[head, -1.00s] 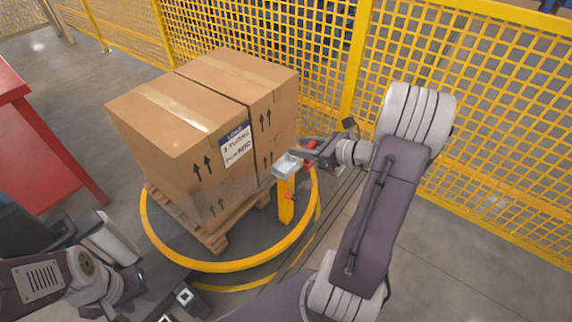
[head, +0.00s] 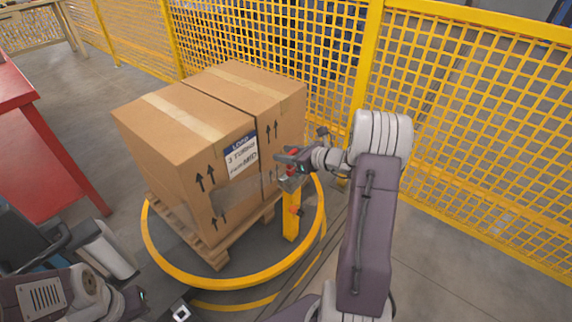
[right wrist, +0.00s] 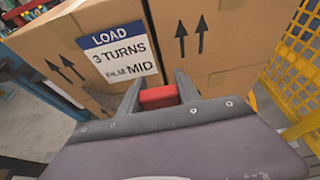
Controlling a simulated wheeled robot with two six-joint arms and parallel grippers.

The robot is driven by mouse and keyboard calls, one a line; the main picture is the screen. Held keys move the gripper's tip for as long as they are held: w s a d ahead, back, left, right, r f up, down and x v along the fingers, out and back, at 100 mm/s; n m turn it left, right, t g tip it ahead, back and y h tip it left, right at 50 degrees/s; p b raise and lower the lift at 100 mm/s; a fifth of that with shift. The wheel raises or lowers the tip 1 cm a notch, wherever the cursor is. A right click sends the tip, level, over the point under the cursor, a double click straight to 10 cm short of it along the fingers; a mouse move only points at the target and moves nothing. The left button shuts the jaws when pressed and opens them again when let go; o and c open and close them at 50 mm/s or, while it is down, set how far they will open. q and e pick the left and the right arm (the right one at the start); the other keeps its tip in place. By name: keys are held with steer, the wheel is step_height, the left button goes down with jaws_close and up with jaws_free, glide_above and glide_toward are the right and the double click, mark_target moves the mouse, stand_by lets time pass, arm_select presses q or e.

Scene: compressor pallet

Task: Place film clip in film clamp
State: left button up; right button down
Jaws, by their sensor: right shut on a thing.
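My right gripper (head: 280,156) is shut on a small red piece, which I take to be the film clip (right wrist: 159,97); it shows between the two fingers in the right wrist view. The gripper is beside the box face, just right of the label and above a short yellow post (head: 291,214). A grey metal part (head: 290,183) sits at the post's top, just under the gripper; it looks like the film clamp. Whether clip and clamp touch I cannot tell. Clear film (head: 228,193) lies across the lower box face. My left arm is at lower left; its gripper's jaws cannot be made out.
Two large cardboard boxes (head: 185,140) stand on a wooden pallet (head: 217,254) inside a yellow ring (head: 222,281). Yellow mesh fencing (head: 460,140) stands behind and to the right. A red table (head: 60,165) is at the left. Open floor is at lower right.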

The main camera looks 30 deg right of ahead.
steer(key=shift+f+b, duration=0.95)
steer(key=shift+f, duration=1.1)
steer(key=c, duration=0.9)
jaws_free()
steer(key=shift+o, duration=0.2)
